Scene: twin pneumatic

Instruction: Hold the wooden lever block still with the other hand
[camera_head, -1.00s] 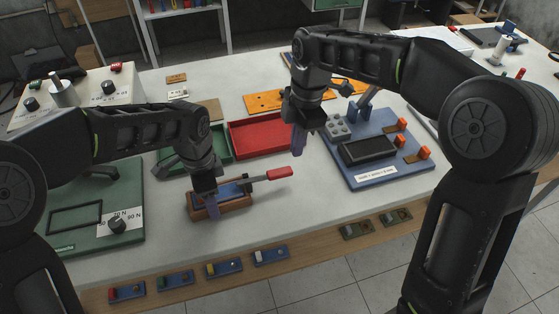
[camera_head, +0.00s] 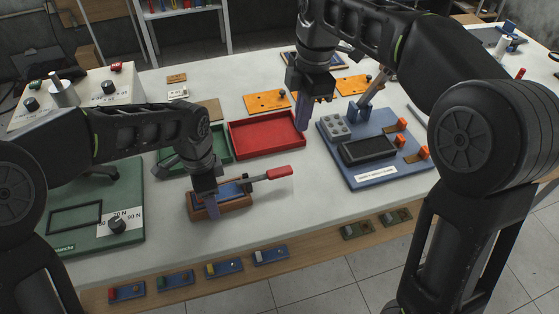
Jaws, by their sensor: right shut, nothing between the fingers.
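The wooden lever block (camera_head: 236,205) is a brown base with a blue top and lies near the table's front, left of centre. Its lever ends in a red handle (camera_head: 279,173) pointing right. My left gripper (camera_head: 211,204) is over the block's left part, with one finger in front of its near side. The other finger is hidden, so its grip cannot be told. My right gripper (camera_head: 302,122) is shut and empty, pointing down in the air above and behind the red handle, apart from the block.
A red tray (camera_head: 268,152) and a green tray (camera_head: 222,132) lie behind the block. A blue board (camera_head: 385,180) with a dark recess stands at right, and a green panel (camera_head: 130,190) at left. Small blue plates (camera_head: 222,268) line the front edge. The table right of the block is clear.

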